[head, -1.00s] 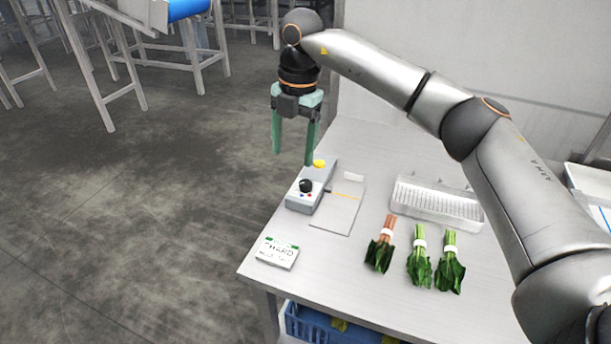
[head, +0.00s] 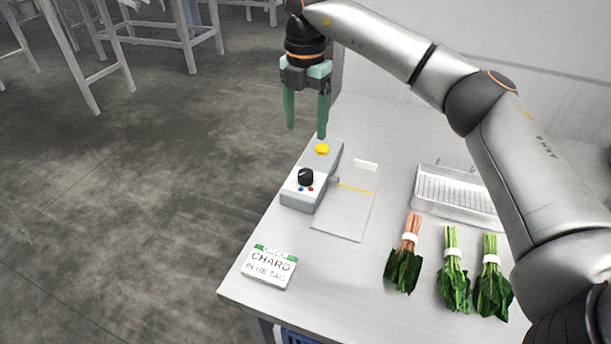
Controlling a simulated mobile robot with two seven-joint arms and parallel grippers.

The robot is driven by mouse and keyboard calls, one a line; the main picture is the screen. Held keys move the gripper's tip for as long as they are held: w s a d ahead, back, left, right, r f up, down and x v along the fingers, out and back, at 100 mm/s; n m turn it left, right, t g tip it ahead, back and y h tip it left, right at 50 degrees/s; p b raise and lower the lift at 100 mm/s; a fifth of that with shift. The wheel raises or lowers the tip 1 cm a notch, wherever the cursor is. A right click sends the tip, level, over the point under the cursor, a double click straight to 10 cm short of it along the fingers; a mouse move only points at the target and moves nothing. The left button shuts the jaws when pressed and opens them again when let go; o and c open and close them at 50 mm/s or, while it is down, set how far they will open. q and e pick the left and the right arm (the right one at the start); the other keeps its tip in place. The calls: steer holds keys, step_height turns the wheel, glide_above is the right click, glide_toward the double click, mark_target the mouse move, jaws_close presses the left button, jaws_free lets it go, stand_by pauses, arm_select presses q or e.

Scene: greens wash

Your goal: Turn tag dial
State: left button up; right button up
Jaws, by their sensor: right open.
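The black tag dial (head: 306,177) sits on the white face of a grey control box (head: 325,160). A blue dot and a red dot mark the face below the dial. A yellow button (head: 322,149) is on the box's far end. My right gripper (head: 306,132) points down with its green fingers apart and nothing between them. It appears above and behind the dial in the picture, with one fingertip close to the yellow button; I cannot tell whether it touches. A card (head: 269,267) reading CHARD, BLUE TAG lies at the table's near left. My left gripper is not in view.
A flat grey plate (head: 340,215) with a yellow line lies right of the box. Several bundles of greens, one red-stemmed (head: 404,262), lie to the right before a clear slotted tray (head: 425,171). My right arm spans the upper right. The table (head: 345,280) is bare at front centre.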

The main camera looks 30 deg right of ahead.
mark_target(306, 172)
step_height(306, 172, down, 12)
steer(key=shift+f, duration=0.1)
stand_by(0.4)
jaws_close()
stand_by(0.5)
